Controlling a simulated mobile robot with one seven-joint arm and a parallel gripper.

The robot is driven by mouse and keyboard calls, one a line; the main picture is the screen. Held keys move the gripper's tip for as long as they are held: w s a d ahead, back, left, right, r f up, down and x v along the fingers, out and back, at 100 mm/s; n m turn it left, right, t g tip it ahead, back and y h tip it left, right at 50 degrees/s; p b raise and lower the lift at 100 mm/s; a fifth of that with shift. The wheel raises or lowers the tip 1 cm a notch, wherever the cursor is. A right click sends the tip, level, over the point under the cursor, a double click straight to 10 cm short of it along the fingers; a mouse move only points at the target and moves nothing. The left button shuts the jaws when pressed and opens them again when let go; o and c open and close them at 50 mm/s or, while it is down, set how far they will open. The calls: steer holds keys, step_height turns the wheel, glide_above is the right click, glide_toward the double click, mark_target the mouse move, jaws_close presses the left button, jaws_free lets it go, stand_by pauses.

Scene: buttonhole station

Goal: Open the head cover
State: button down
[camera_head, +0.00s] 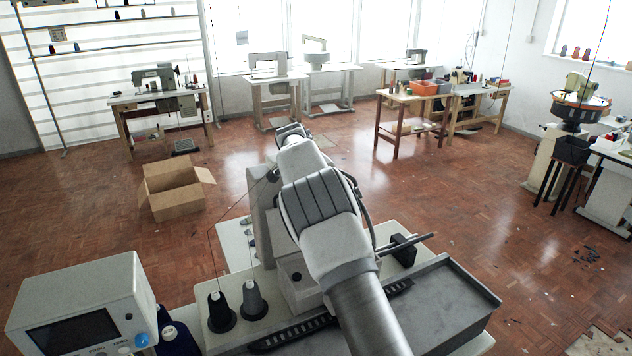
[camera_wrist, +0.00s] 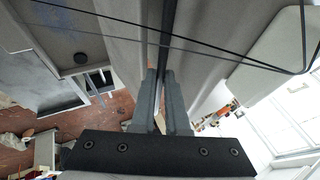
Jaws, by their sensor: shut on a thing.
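The buttonhole machine (camera_head: 264,205) stands in front of me, a pale grey body on a station, partly hidden behind my arm. In the wrist view, my gripper (camera_wrist: 164,76) has its two grey fingers close together, shut on a thin dark edge between pale grey panels of the machine head. I take this as part of the head cover (camera_wrist: 205,45). The contact itself is mostly hidden between the fingers. The head view does not show the fingertips clearly, nor how far the cover stands open.
A control box with a screen (camera_head: 85,310) stands at the lower left. A grey tray (camera_head: 445,300) lies to the right. Thin threads cross near the gripper. An open cardboard box (camera_head: 174,188) sits on the floor.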

steer(key=shift+w+r, duration=0.1)
steer(key=shift+w, duration=0.25)
stand_by(0.3)
steer(key=c, duration=1.2)
jaws_free()
steer(key=b+v, duration=0.3)
steer(key=v, duration=1.4)
steer(key=shift+a+r, duration=0.15)
steer(key=shift+r, duration=0.1)
